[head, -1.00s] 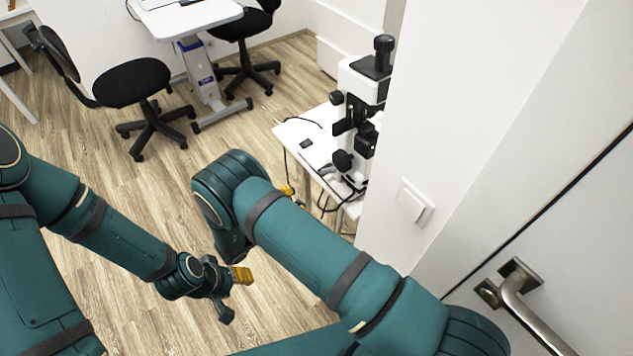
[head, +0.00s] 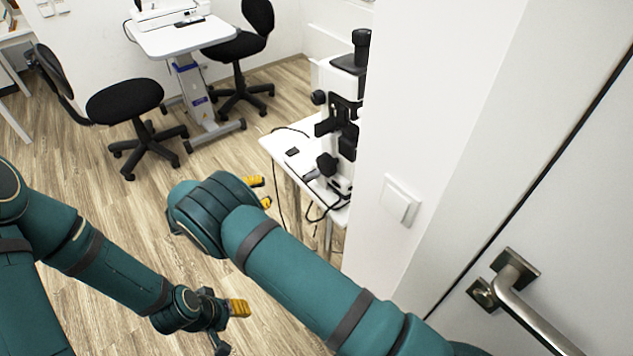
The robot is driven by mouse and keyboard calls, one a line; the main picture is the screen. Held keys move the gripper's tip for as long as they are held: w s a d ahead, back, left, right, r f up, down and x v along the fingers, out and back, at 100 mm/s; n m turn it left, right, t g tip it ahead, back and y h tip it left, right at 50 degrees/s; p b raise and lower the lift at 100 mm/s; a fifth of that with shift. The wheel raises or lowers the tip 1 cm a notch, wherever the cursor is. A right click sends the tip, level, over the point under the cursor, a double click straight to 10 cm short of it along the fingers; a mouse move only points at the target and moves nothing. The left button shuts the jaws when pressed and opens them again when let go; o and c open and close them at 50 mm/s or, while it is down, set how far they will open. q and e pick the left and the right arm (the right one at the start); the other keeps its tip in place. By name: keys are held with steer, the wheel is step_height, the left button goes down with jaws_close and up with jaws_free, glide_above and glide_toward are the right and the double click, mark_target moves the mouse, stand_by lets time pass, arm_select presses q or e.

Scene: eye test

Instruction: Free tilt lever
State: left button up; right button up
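A white and black eye-examination instrument (head: 341,80) stands on a small white table (head: 283,146) right of centre in the head view, partly hidden by the wall edge. It has several black knobs; I cannot pick out which part is the tilt lever. My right gripper (head: 260,192) shows two yellow fingertips with a gap between them, beyond my own wrist. It is open and empty, left of and apart from the table and instrument. My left gripper (head: 232,322) is low in the view over the floor, far from the instrument; its finger gap is unclear.
A white wall with a light switch (head: 399,201) and a door with a metal handle (head: 513,285) stand close on the right. Cables hang at the small table. Two black chairs (head: 125,101) (head: 258,18) and another table (head: 178,38) are farther back. Open floor lies left.

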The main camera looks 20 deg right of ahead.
mark_target(309, 177)
steer(key=d, duration=0.4)
steer(key=w+d+m, duration=0.1)
steer(key=d, duration=0.4)
steer(key=d+m+b, duration=0.1)
steer(key=d, duration=0.3)
steer(key=shift+w+d+r, duration=0.15)
steer(key=shift+w+d, duration=0.1)
steer(key=shift+d, duration=0.05)
steer(key=shift+c, duration=0.3)
jaws_close()
